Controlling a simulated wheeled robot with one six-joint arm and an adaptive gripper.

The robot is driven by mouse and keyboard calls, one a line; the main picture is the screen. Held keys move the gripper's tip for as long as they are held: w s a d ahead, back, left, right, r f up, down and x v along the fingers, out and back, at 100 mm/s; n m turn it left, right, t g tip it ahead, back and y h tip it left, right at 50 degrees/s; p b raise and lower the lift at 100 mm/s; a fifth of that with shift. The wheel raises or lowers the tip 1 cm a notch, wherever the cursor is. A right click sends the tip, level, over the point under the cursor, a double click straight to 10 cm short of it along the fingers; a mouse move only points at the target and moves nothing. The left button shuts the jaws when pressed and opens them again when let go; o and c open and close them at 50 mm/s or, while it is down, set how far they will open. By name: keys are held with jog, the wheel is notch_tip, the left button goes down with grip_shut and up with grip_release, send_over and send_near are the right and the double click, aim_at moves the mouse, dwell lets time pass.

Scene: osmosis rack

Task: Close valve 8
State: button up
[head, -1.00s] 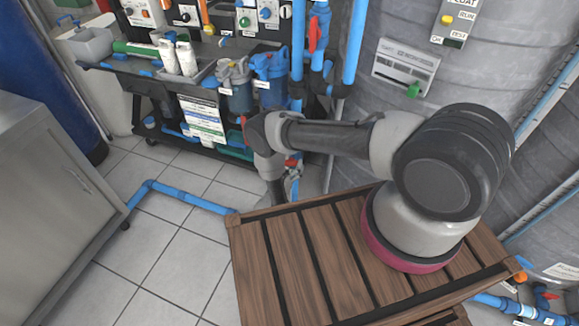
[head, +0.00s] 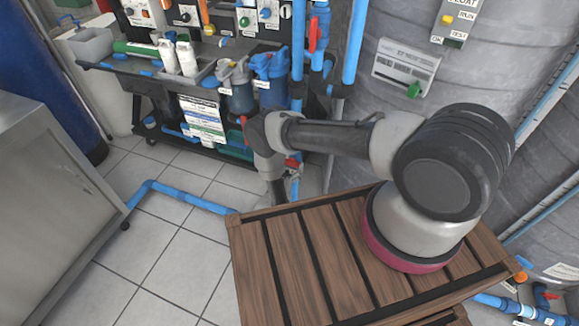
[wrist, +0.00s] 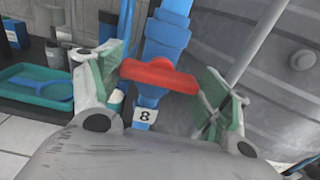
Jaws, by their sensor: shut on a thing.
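Valve 8 has a red handle (wrist: 160,76) on a blue vertical pipe (wrist: 168,35), with a white "8" label (wrist: 145,115) just below it in the wrist view. The handle lies across the pipe, slightly tilted down to the right. My gripper (wrist: 161,64) has one green-padded finger at each end of the handle and is shut on it, with the fingers wide apart. In the head view, a red handle (head: 293,163) shows beside the end of my arm; the fingers there are hidden.
A teal tray (wrist: 35,88) stands left of the valve. A large grey tank (head: 420,60) rises close on the right. More blue pipes and another red handle (head: 312,36) stand above.

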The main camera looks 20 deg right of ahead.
jog(key=o, duration=1)
jog(key=shift+a, duration=0.1)
jog(key=v, duration=1.2)
